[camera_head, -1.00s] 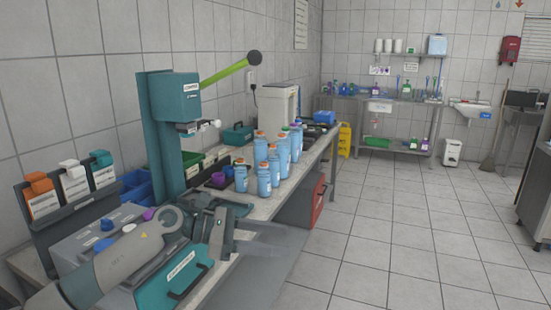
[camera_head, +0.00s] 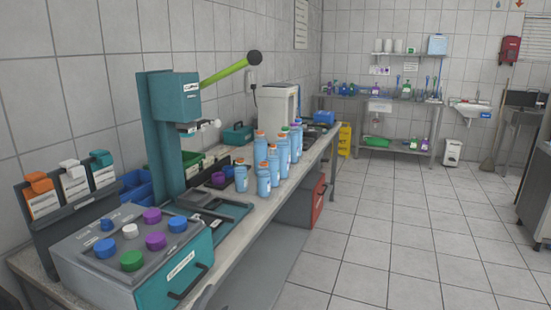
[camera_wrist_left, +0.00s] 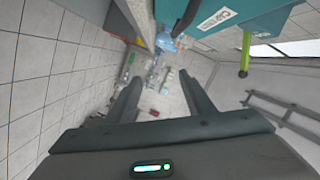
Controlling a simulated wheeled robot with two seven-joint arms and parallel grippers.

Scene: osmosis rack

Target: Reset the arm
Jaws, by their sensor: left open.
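My left gripper (camera_wrist_left: 160,84) is open in the left wrist view, with its two dark fingers spread apart and nothing between them. In the head view I cannot make out its fingers clearly; only a small grey part, possibly of my arm, shows at the bottom edge. The wrist view looks past the teal press (camera_wrist_left: 215,18) and its green lever (camera_wrist_left: 245,52). Blue bottles (camera_wrist_left: 167,42) show beyond the fingertips, apart from them. My right gripper is in neither view.
The grey box (camera_head: 82,262) with several coloured knobs stands at the near bench end. The teal press (camera_head: 176,100) with its raised green lever (camera_head: 225,70) stands behind. Several blue bottles (camera_head: 263,182) line the bench. The tiled floor (camera_head: 380,240) on the right is clear.

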